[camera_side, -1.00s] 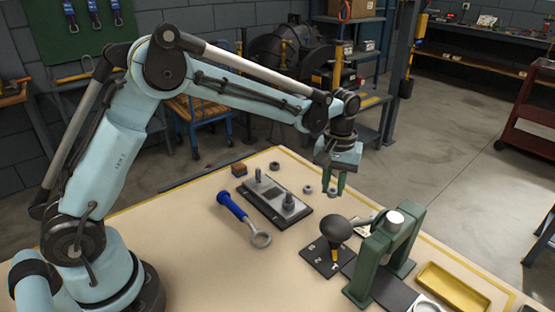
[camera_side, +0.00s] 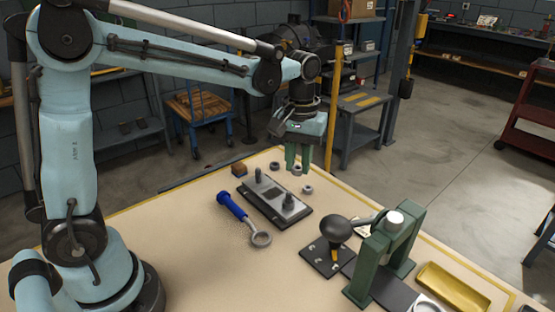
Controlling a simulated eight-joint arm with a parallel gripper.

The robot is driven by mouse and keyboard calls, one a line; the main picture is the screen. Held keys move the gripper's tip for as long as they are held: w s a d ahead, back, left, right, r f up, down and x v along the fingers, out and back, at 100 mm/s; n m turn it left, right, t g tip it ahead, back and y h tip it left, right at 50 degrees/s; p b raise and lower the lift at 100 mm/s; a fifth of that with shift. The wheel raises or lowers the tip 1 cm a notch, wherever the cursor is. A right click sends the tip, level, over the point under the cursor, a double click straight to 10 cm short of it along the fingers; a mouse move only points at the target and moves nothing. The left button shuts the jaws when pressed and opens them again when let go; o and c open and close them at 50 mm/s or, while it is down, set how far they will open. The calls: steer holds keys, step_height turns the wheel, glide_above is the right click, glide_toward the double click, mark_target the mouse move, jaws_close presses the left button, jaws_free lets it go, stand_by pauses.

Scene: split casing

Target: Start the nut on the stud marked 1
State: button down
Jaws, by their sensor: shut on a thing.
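The split casing (camera_side: 272,213) is a dark base with a grey top on the bench. A thinner stud (camera_side: 258,175) stands upright at its far-left end and a thicker dark post (camera_side: 288,201) at its near-right end. I cannot read which stud is marked 1. My gripper (camera_side: 297,170) points down, with green fingers shut on a grey nut (camera_side: 297,171). It holds the nut behind and right of the casing, apart from both posts. Two other nuts lie on the bench, one at the back (camera_side: 274,165) and one right of the casing (camera_side: 307,189).
A blue-handled ring tool (camera_side: 233,207) lies in front of the casing. A small brown block (camera_side: 239,170) sits behind left. The bench's left front is clear.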

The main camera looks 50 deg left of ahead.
mark_target(290, 192)
steer(key=shift+s+a, duration=0.35)
steer(key=shift+a, duration=0.55)
steer(key=shift+f, duration=2.6)
steer(key=shift+f, duration=0.55)
steer(key=m, duration=0.7)
steer(key=shift+d, duration=0.1)
steer(key=m, duration=0.6)
steer(key=shift+d+m, duration=0.1)
steer(key=shift+m, duration=0.3)
steer(key=c, duration=0.9)
jaws_free()
steer(key=shift+o, duration=0.2)
